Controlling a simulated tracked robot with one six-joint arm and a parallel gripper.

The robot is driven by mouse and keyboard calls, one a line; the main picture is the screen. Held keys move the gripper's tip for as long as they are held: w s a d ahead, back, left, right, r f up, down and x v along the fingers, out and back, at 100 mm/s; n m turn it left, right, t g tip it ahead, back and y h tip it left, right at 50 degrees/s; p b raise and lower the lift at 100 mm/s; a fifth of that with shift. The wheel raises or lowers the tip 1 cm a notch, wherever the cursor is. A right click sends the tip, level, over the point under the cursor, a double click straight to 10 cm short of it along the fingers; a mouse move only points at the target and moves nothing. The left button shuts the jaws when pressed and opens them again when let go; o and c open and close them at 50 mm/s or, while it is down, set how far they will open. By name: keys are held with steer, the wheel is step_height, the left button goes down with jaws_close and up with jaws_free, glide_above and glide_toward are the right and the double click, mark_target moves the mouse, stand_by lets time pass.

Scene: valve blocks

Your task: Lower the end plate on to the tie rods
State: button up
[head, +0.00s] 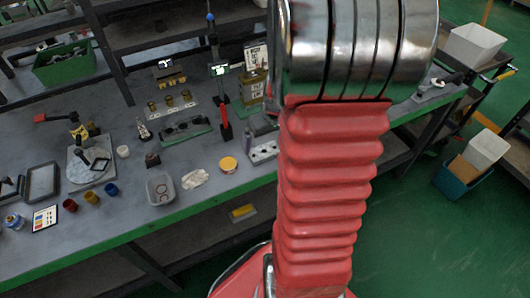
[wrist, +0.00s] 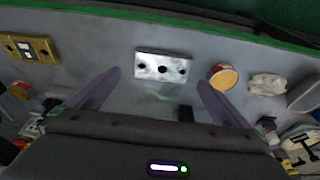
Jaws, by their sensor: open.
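A silver metal block with three dark holes in its top (wrist: 163,67) lies on the bench between and beyond my fingertips in the wrist view. It looks like the pale block beside my arm in the head view (head: 263,152). My gripper (wrist: 159,78) is open, its two purple-grey fingers wide apart with nothing held between them. A brass-coloured block with a pale inset and dark holes (wrist: 30,48) lies left of my fingers. I cannot tell for sure which piece is the end plate, and I make out no tie rods. My arm hides part of the bench in the head view.
A yellow-lidded tub (wrist: 222,77) and a crumpled cloth (wrist: 267,84) lie right of my fingers. A grey tray (head: 161,189) and small red, yellow and blue pots (head: 91,197) stand along the front. A green bin (head: 64,64) stands at the back left.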

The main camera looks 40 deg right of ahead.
mark_target(264, 151)
steer(key=shift+a+x, duration=0.15)
steer(key=shift+x, duration=0.8)
steer(key=shift+a+x, duration=0.15)
steer(key=shift+x, duration=0.8)
steer(key=shift+d+f, duration=0.1)
steer(key=shift+f, duration=0.6)
steer(key=shift+c, duration=0.6)
steer(key=c, duration=1.1)
